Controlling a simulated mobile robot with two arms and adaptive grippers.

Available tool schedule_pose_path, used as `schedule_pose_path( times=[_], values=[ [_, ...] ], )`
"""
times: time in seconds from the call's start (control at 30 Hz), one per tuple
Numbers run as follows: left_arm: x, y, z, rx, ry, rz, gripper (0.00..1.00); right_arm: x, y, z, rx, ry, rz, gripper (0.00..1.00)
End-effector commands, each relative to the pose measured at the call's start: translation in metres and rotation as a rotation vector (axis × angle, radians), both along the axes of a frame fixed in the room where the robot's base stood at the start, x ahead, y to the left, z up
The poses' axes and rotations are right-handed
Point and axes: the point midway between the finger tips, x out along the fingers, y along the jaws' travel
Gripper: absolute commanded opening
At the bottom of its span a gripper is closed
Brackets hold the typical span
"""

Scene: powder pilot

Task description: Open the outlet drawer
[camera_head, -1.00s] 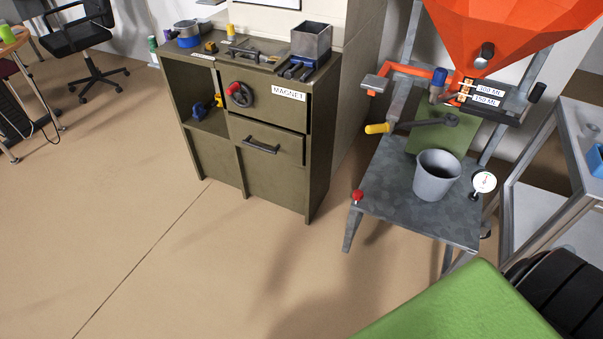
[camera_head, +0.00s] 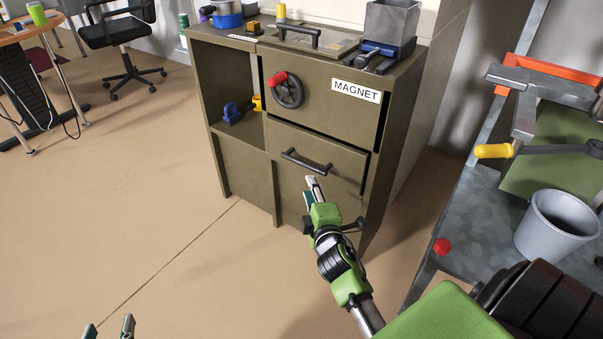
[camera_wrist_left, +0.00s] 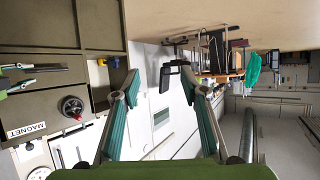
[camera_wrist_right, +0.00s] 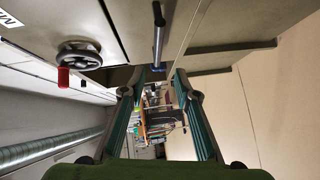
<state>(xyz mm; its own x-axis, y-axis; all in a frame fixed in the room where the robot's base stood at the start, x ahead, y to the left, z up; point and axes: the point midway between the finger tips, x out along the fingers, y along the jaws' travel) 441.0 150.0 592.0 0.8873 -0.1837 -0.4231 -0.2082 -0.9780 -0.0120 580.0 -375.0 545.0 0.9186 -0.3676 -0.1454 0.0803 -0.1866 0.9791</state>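The outlet drawer (camera_head: 335,161) is the lower front panel on the right of the olive cabinet (camera_head: 240,170). It looks shut, with a dark gap along its right edge. Its dark bar handle (camera_head: 306,161) runs across the front. My right gripper (camera_head: 313,188) is just in front of and below the handle's right end. In the right wrist view it is open, and the handle (camera_wrist_right: 158,32) shows ahead, near the line between the fingertips; contact cannot be told. My left gripper (camera_head: 109,328) is open and empty over the floor, away from the cabinet.
A handwheel with a red knob (camera_head: 287,90) and a MAGNET label (camera_head: 356,91) sit above the drawer. A metal stand with a grey bucket (camera_head: 557,224) is to the right. The floor (camera_head: 150,210) in front and left is free.

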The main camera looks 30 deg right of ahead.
Motion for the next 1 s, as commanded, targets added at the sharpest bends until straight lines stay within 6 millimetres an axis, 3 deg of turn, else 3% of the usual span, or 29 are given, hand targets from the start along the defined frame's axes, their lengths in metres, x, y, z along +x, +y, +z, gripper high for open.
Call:
schedule_pose_path(
  times=[0.27,0.6,1.0],
  values=[
    [0.014,-0.007,0.03,-0.034,-0.142,-0.009,0.4,0.026,-0.012,0.0,-0.011,-0.007,-0.003,0.29],
    [0.028,-0.02,0.097,-0.112,-0.452,-0.029,0.4,0.072,-0.031,-0.008,-0.009,-0.008,-0.002,0.29],
    [0.015,-0.027,0.171,-0.203,-0.797,-0.047,0.4,0.114,-0.047,-0.015,-0.007,-0.005,-0.003,0.29]
  ],
)
